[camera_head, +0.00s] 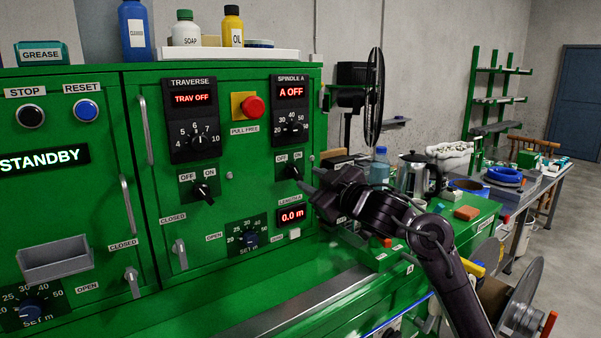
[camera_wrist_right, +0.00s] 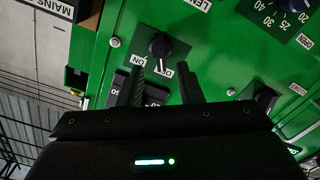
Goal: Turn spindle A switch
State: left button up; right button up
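The spindle A switch (camera_head: 292,172) is a black rotary knob on the green cabinet, under an OFF/ON label and below the spindle A panel (camera_head: 291,108), whose red display reads A OFF. My right gripper (camera_head: 306,180) is just right of the knob in the head view. In the right wrist view the knob (camera_wrist_right: 158,46) appears upside down, between and just beyond the two fingertips (camera_wrist_right: 160,68). The fingers are apart with nothing between them that I can see gripped; contact with the knob is not clear. My left gripper is not in view.
A red push button (camera_head: 252,106), the traverse switch (camera_head: 203,191) and the length A display (camera_head: 291,215) are near on the same cabinet. A green side bench with a kettle (camera_head: 414,174) and bottle (camera_head: 380,166) stands right of the cabinet, behind my right arm.

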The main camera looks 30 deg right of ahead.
aim_at(298, 174)
jog(key=w, duration=0.3)
jog(key=shift+w+a+p, duration=0.3)
jog(key=shift+w+p, duration=0.05)
jog(key=shift+w+f, duration=0.1)
jog(key=shift+w, duration=0.15)
jog(key=c, duration=0.7)
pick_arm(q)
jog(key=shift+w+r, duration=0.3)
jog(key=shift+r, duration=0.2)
pick_arm(e)
grip_shut()
